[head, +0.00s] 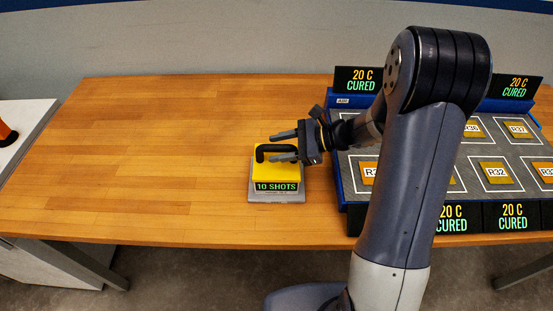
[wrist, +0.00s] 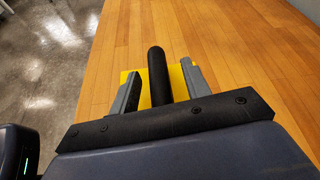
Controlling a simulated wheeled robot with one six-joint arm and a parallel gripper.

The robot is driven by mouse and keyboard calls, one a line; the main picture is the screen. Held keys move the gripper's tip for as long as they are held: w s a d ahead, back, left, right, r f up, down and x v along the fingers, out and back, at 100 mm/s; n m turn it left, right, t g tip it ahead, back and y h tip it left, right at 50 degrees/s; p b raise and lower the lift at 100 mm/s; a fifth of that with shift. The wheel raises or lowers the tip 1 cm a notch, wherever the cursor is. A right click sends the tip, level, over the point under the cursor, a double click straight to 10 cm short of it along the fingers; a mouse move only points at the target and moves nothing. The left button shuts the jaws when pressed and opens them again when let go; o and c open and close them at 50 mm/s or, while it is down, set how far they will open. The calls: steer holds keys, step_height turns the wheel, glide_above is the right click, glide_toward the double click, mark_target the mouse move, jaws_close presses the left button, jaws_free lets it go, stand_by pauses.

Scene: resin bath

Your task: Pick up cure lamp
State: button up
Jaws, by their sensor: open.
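The cure lamp (head: 275,179) is a yellow block with a black handle (head: 262,152) on top and a display reading "10 SHOTS". It sits on a grey base plate (head: 276,197) on the table. My gripper (head: 284,146) is open at the handle, coming from the right in the head view. In the wrist view the black handle (wrist: 157,75) lies between the two grey fingers of my gripper (wrist: 160,83), with gaps on both sides. Part of the yellow body (wrist: 177,84) shows beneath. Whether a finger touches the handle I cannot tell.
A blue-edged rack (head: 344,186) with labelled orange tiles and "20 C CURED" displays stands at the right, partly behind my arm. The wooden table (head: 150,150) is clear to the left. A white cabinet (head: 35,122) stands at the far left.

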steer(key=shift+a+f, duration=0.2)
steer(key=shift+a, duration=0.3)
jaws_close()
stand_by(1.1)
